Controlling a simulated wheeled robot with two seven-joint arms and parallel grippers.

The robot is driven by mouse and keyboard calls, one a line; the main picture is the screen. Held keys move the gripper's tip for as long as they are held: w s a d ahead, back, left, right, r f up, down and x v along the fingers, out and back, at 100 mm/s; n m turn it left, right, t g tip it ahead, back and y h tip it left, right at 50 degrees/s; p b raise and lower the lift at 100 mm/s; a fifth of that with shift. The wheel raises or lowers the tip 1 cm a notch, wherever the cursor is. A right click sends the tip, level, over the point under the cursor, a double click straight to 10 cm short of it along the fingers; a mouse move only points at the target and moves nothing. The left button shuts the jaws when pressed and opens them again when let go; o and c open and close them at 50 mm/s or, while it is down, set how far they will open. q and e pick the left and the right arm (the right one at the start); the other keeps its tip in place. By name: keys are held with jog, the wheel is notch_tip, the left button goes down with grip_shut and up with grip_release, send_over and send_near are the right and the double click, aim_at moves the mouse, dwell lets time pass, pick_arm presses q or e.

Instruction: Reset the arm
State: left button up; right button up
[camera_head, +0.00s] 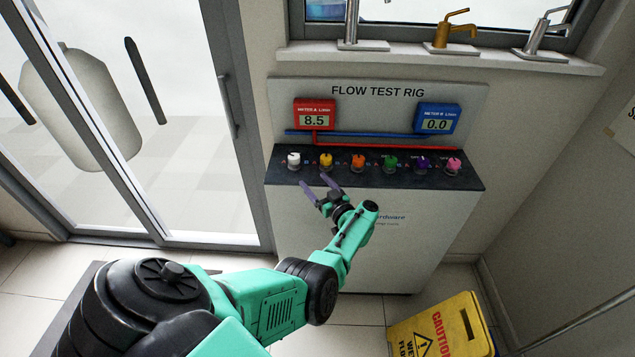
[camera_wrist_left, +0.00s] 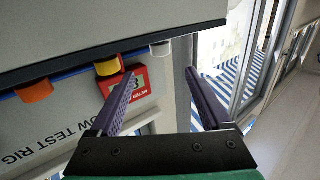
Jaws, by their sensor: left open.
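My left arm (camera_head: 285,295) reaches in from the lower left of the head view toward the flow test rig. My left gripper (camera_head: 316,185) is open and empty, in front of the rig's counter edge, near the white and yellow knobs. In the left wrist view, the open gripper's (camera_wrist_left: 159,76) two purple fingers stand apart with nothing between them. The yellow knob (camera_wrist_left: 107,66) and white knob (camera_wrist_left: 160,48) show beyond the fingers. My right gripper is not in view.
The flow test rig's dark counter (camera_head: 450,181) carries a row of coloured knobs. The red meter (camera_head: 314,114) reads 8.5 and the blue meter (camera_head: 437,119) reads 0.0. A yellow caution sign (camera_head: 440,328) stands at the lower right. A glass door (camera_head: 170,100) is at the left.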

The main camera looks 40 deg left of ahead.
pick_arm(q)
jog(key=shift+a, duration=0.1)
jog(key=shift+d+r, duration=0.2)
jog(key=w+d+r+m+t+h, duration=0.3)
jog(key=w+d+m+t+h, duration=0.35)
jog(key=m+t+h, duration=0.5)
jog(key=s+d+f+m+g+h, duration=0.3)
jog(key=s+d+m+h, duration=0.3)
jog(key=d, duration=0.4)
jog(key=s+d+f+n+g, duration=0.15)
jog(key=s+g, duration=0.35)
jog(key=s, duration=0.8)
jog(key=s+d+f+g, duration=0.15)
jog(key=s+g, duration=0.45)
jog(key=s, duration=0.7)
notch_tip(320, 180, down, 22)
jog(key=s+b, duration=0.1)
jog(key=b, duration=0.1)
jog(key=s+a+f+g, duration=0.2)
jog(key=s+a+f, duration=0.1)
jog(key=s+f, duration=1.4)
jog(key=shift+s+f+b, duration=0.25)
jog(key=shift+s+b, duration=0.15)
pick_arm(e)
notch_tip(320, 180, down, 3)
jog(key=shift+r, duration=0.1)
